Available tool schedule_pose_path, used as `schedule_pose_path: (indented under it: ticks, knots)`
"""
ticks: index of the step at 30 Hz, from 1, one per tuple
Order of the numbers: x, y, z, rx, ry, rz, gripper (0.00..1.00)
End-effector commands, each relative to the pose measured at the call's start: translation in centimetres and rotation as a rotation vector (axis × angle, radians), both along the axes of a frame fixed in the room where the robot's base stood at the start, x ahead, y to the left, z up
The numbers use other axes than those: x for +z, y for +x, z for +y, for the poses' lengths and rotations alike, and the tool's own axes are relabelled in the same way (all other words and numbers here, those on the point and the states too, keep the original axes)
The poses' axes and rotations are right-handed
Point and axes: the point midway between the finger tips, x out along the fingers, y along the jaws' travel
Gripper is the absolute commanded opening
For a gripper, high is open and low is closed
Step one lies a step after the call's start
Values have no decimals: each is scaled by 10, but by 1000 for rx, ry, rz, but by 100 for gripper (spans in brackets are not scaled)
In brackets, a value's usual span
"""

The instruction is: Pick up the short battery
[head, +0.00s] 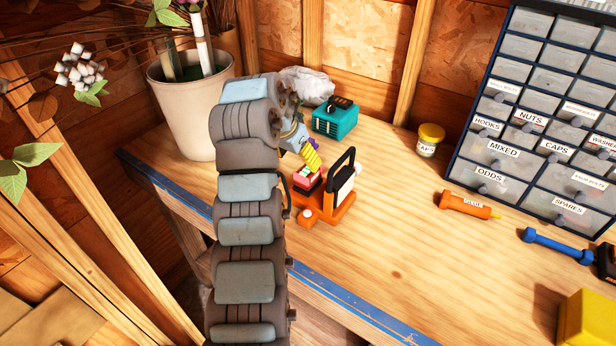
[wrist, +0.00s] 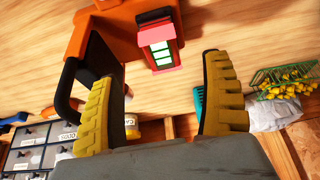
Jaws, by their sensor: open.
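A small red battery (head: 308,178) with a black band stands at the left of an orange holder (head: 338,208) on the bench. In the wrist view the battery (wrist: 163,58) shows a pink-red end and a lit panel of white-green bars. The holder's orange body (wrist: 103,25) and black handle (wrist: 66,88) are left of it there. My gripper (head: 311,156) is just above the battery in the head view. In the wrist view its yellow ribbed fingers (wrist: 160,78) are wide apart, with the battery beyond the gap between them. Nothing is held. My arm hides part of the bench.
A teal box (head: 335,120) and a white crumpled bag (head: 308,84) stand behind. A yellow-lidded jar (head: 429,139), an orange glue tube (head: 467,205) and a drawer cabinet (head: 545,105) are to the right. A plant pot (head: 183,110) is at left. Bench in front of the holder is clear.

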Motion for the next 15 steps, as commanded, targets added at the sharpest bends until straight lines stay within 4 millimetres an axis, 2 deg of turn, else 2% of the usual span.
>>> schedule_pose_path:
  ticks: [15]
  knots:
    - [-20,6,-6,-3,2,0,80]
